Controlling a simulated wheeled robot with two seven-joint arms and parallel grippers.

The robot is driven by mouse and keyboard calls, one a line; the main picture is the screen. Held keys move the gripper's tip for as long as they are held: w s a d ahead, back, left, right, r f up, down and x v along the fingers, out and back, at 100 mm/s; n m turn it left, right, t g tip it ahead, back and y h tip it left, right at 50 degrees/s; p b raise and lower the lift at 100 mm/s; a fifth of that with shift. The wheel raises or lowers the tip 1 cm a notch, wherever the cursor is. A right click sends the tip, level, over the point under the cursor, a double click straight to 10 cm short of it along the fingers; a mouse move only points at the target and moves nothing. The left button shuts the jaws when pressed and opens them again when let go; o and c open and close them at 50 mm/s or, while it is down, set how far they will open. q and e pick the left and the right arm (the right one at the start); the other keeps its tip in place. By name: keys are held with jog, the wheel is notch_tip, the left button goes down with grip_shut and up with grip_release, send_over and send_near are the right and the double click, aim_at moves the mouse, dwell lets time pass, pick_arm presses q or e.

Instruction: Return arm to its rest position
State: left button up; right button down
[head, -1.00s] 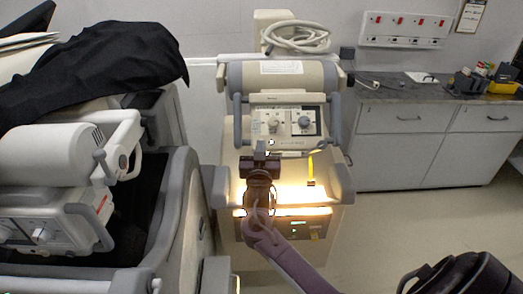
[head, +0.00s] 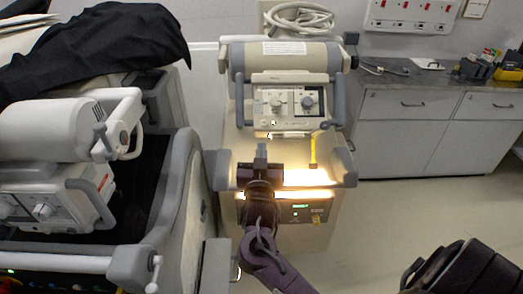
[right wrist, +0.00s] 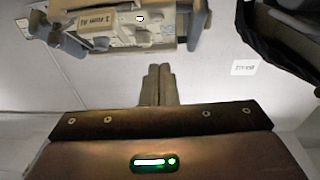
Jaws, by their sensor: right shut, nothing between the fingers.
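My right gripper (head: 261,150) is in the middle of the head view, in front of the beige cart with a control panel (head: 292,102). Its arm comes up from the lower edge. In the right wrist view its two fingers (right wrist: 158,70) are together with nothing between them. In that view a gap of pale background shows between the fingertips and the panelled machine (right wrist: 140,25). I cannot tell from the head view how far the gripper is from the cart's lit shelf (head: 305,178). My left gripper is not in view.
A grey cabinet (head: 420,125) with a worktop is at the back right. Open floor (head: 400,215) lies to the right of the cart.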

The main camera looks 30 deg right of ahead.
jog(key=shift+s+a, duration=0.1)
dwell(0.5)
jog(key=a+f+n+g+y, duration=0.1)
jog(key=a+f+n+y, duration=0.15)
jog(key=f, duration=0.95)
jog(key=a+f+n+g+y, duration=0.1)
jog(key=a+f+n+y, duration=0.15)
jog(key=f, duration=0.95)
jog(key=s+a+f+n+g+y, duration=0.1)
jog(key=s+f+g+y, duration=0.1)
jog(key=s+f, duration=0.5)
jog(key=s+a+f+n+g+y, duration=0.1)
jog(key=s+f+n+g, duration=0.15)
jog(key=f, duration=0.75)
jog(key=s+f+g+y, duration=0.1)
jog(key=s+f+g, duration=0.1)
jog(key=s+f, duration=0.4)
jog(key=s+a+f+g+y, duration=0.1)
jog(key=s+f+g, duration=0.2)
jog(key=s, duration=1.4)
jog(key=s+a+f+g+y, duration=0.1)
jog(key=s+f+g, duration=0.2)
jog(key=s+f, duration=0.8)
jog(key=shift+s+f+n, duration=0.2)
jog(key=shift+s+n, duration=0.25)
jog(key=shift+a, duration=0.1)
